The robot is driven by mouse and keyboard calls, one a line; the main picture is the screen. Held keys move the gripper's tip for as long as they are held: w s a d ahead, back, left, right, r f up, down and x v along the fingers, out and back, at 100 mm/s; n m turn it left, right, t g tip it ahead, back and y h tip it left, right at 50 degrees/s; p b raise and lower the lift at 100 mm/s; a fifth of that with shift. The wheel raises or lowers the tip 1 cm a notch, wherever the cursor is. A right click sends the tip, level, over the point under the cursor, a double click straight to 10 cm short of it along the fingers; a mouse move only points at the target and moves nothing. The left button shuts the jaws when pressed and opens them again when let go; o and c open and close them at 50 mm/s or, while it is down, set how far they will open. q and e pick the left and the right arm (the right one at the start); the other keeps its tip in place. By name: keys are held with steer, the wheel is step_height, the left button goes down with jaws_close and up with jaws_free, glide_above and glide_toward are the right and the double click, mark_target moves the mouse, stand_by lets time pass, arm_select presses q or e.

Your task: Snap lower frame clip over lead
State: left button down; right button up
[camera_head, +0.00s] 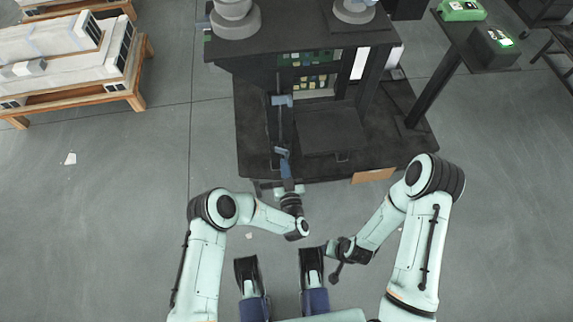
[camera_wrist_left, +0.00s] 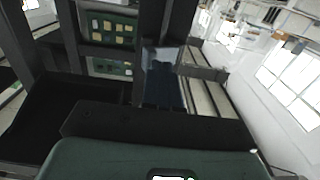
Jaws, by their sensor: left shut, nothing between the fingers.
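A dark lead (camera_head: 280,124) runs down the left side of the open dark cabinet in the head view. A blue-grey upper clip (camera_head: 282,100) sits near its top. A lower blue-grey clip (camera_head: 281,151) sits near its bottom; whether it is closed over the lead is too small to tell. My left gripper (camera_head: 285,172) is just below the lower clip, shut and empty; contact cannot be told. In the left wrist view a grey-blue bracket (camera_wrist_left: 162,58) and dark strip show ahead. My right gripper (camera_head: 334,262) hangs away from the cabinet, its fingers too small to judge.
The cabinet's dark base (camera_head: 258,145) and a flat dark panel (camera_head: 330,130) lie beside the lead. Green circuit boards (camera_head: 308,82) show inside. A wooden pallet (camera_head: 137,88) stands left. The floor left is mostly clear.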

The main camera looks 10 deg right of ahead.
arm_select(q)
steer(key=s+p, duration=0.3)
steer(key=s, duration=0.3)
steer(key=shift+s+d, duration=0.2)
arm_select(e)
steer(key=v, duration=0.3)
steer(key=shift+w+a+r, duration=0.15)
steer(key=shift+a+r, duration=0.05)
steer(key=shift+r, duration=0.3)
